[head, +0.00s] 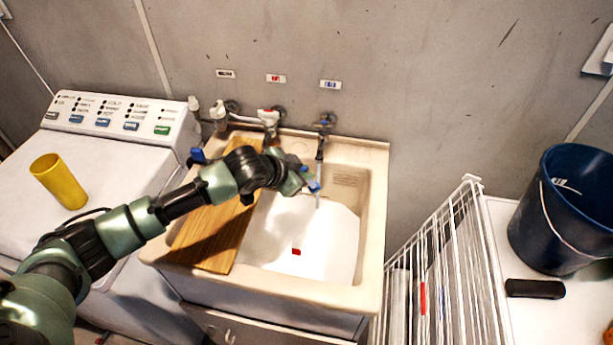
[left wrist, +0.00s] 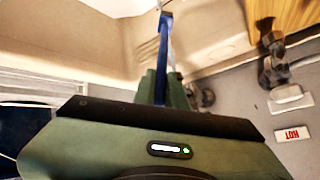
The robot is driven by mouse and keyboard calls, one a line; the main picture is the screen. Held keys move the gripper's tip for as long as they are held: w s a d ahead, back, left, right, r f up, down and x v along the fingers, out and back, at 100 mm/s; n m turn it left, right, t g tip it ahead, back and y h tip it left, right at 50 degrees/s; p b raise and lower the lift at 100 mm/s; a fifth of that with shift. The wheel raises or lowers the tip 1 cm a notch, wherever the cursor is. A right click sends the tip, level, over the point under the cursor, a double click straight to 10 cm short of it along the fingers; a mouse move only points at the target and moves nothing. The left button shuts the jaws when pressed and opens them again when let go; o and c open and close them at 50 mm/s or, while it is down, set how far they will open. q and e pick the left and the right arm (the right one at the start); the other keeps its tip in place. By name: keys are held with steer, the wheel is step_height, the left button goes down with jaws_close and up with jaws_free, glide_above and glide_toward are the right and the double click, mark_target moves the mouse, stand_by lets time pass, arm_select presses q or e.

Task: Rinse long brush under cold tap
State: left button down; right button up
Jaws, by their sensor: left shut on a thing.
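My left gripper (head: 304,180) is over the sink basin, just below the right-hand tap (head: 321,140), which sits under the blue label. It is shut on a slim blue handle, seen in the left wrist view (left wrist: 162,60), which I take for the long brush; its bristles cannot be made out. In the head view a blue bit of it (head: 313,186) shows at the fingertips. A thin pale streak that looks like running water (head: 318,200) hangs below the tap, close beside the brush. The sink (head: 374,215) is cream with a bright white bottom. My right gripper is out of view.
A wooden board (head: 205,240) lies across the sink's left side. Two other taps (head: 268,118) stand left along the wall. A small red piece (head: 296,252) is in the basin.

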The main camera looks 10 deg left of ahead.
arm_select(q)
steer(key=s+a+p, duration=0.1)
steer(key=s+p, duration=0.3)
steer(key=s, duration=0.4)
steer(key=shift+p, duration=0.4)
steer(key=shift+a, duration=0.1)
steer(key=shift+r, duration=0.1)
stand_by(1.0)
steer(key=s+r+p, duration=0.4)
steer(key=s+p, duration=0.1)
steer(key=p, duration=0.1)
steer(key=shift+a, duration=0.35)
steer(key=shift+w, duration=0.1)
